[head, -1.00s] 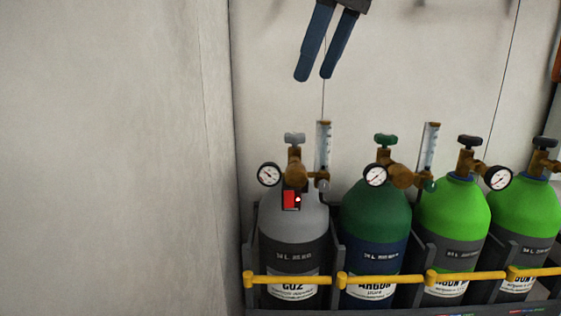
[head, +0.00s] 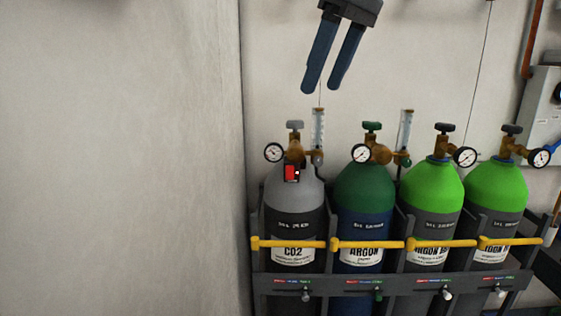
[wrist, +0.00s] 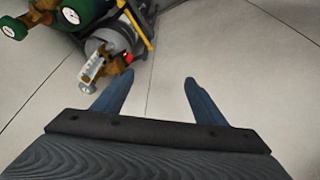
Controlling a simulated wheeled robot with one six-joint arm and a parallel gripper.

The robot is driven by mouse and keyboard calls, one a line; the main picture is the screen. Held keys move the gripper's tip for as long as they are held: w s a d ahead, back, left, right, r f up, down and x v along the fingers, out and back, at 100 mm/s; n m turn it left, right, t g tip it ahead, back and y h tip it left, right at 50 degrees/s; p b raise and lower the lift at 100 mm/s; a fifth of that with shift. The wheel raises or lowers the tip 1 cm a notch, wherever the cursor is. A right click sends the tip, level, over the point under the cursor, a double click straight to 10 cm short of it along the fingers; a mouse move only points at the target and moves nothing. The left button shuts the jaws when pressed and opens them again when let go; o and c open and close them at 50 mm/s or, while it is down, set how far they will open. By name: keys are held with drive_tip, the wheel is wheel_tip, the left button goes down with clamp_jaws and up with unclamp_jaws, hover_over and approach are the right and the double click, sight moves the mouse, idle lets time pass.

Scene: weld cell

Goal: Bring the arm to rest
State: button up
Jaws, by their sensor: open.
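My gripper (head: 333,88) hangs at the top of the head view with its two blue fingers apart and nothing between them. It is above the grey CO2 cylinder (head: 293,190) and clear of its valve. In the wrist view my gripper (wrist: 155,88) is also open and empty, with pale floor showing between the fingers. The grey CO2 cylinder shows at the upper left of the wrist view (wrist: 100,47), seen from above.
A dark rack (head: 400,285) with yellow bars holds the CO2 cylinder, a dark green argon cylinder (head: 364,190) and two bright green cylinders (head: 432,188). Gauges and flow tubes stick up from them. A bare wall (head: 120,150) fills the left. A grey box (head: 543,105) hangs at right.

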drive_tip(key=d+f+m+g+h+b, duration=0.1)
drive_tip(key=d+f+m+b, duration=0.2)
drive_tip(key=f, duration=1.2)
drive_tip(key=d+f+m+h+b, duration=0.1)
drive_tip(key=d+f+m+b, duration=0.2)
drive_tip(key=f, duration=1.2)
drive_tip(key=s+d+f+m+b, duration=0.1)
drive_tip(key=s+f, duration=0.2)
drive_tip(key=f, duration=0.4)
drive_tip(key=s+d+f+m+h+b, duration=0.1)
drive_tip(key=s+f, duration=0.3)
drive_tip(key=f, duration=0.4)
drive_tip(key=s+d+f+m+g+b, duration=0.1)
drive_tip(key=s+d+f+m, duration=0.1)
drive_tip(key=f, duration=0.5)
drive_tip(key=shift+s+d+f, duration=0.2)
drive_tip(key=shift+s+d, duration=0.45)
drive_tip(key=shift+s, duration=0.55)
